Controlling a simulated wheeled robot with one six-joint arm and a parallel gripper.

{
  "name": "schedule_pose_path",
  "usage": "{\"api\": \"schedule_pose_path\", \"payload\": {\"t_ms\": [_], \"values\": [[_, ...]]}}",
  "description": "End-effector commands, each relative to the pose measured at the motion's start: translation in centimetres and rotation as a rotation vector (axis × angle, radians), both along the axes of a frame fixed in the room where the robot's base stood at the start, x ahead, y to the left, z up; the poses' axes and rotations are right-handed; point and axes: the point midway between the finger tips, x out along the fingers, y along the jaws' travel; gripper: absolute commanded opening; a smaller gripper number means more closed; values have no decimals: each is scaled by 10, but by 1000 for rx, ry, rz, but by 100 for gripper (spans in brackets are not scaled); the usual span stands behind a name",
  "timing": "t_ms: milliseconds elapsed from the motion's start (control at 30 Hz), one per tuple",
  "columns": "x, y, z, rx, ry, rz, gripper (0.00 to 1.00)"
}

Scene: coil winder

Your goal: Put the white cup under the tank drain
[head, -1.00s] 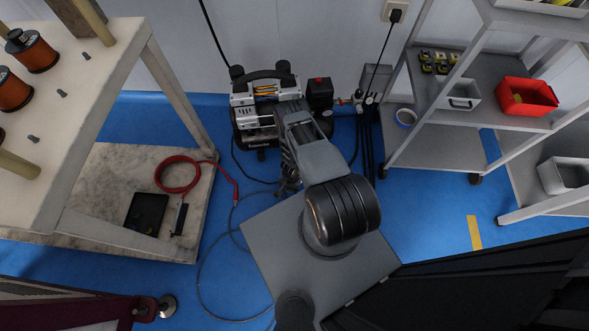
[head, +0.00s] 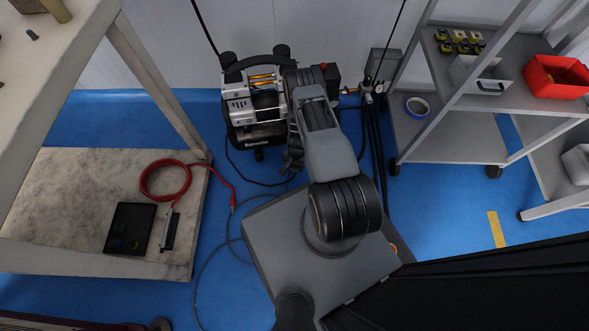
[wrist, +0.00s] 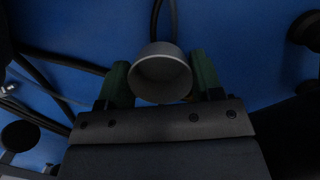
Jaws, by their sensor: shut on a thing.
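The cup (wrist: 160,82) shows in the wrist view as a round, open-topped vessel, looking grey in the shadow. My gripper (wrist: 160,75) is shut on it, with one green finger on each side. In the head view my arm hides the cup, and my fingers cannot be made out. The arm reaches toward the compressor with its tank (head: 262,138), which stands on the blue floor by the wall. The tank's drain cannot be made out in either view.
Black hoses (head: 374,165) hang right of the compressor. A wheeled grey shelf (head: 455,143) stands further right with a red bin (head: 553,78). A bench with a low shelf (head: 60,190) stands left, carrying a red coiled hose (head: 166,181). Blue floor (head: 440,210) is clear before the grey shelf.

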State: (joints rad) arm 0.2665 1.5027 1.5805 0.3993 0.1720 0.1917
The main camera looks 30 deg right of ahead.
Motion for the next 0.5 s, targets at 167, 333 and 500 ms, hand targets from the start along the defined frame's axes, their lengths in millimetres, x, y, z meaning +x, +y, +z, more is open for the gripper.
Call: {"api": "schedule_pose_path", "payload": {"t_ms": [167, 333, 500], "values": [[-1, 0, -24, 0, 1, 1, 37], [1, 1, -48, 0, 0, 2, 37], [2, 0, -47, 0, 0, 6, 37]]}}
